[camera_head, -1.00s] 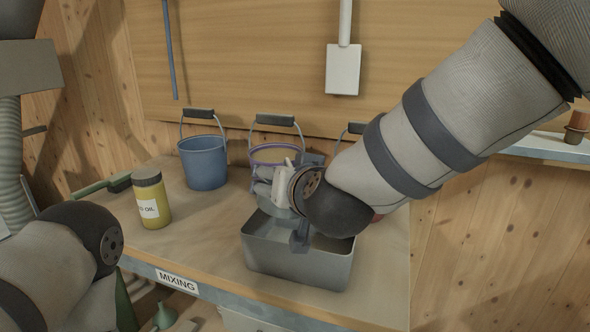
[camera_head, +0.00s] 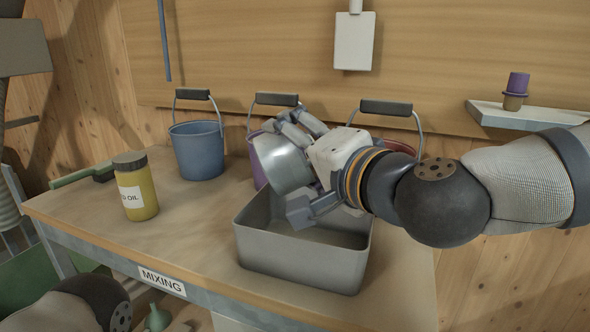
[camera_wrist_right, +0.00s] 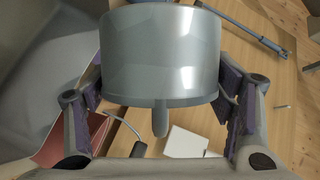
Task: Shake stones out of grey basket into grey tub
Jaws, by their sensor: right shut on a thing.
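My right gripper (camera_head: 299,168) is shut on the grey basket (camera_head: 280,160), a smooth round grey vessel. It holds the basket tilted above the back left part of the grey tub. In the right wrist view the basket (camera_wrist_right: 160,52) sits between the two purple-padded fingers. The grey tub (camera_head: 300,262) is an open rectangular box on the bench. The part of its inside that shows looks bare. No stones show, and the basket's inside is hidden. My left gripper is out of view; only part of the left arm shows at lower left.
A blue bucket (camera_head: 197,150), a purple bucket (camera_head: 256,160) and a red bucket (camera_head: 398,147) stand behind the tub, the last two partly hidden. A yellow oil jar (camera_head: 137,190) stands on the bench (camera_head: 195,225) at left. A small shelf (camera_head: 530,117) is at right.

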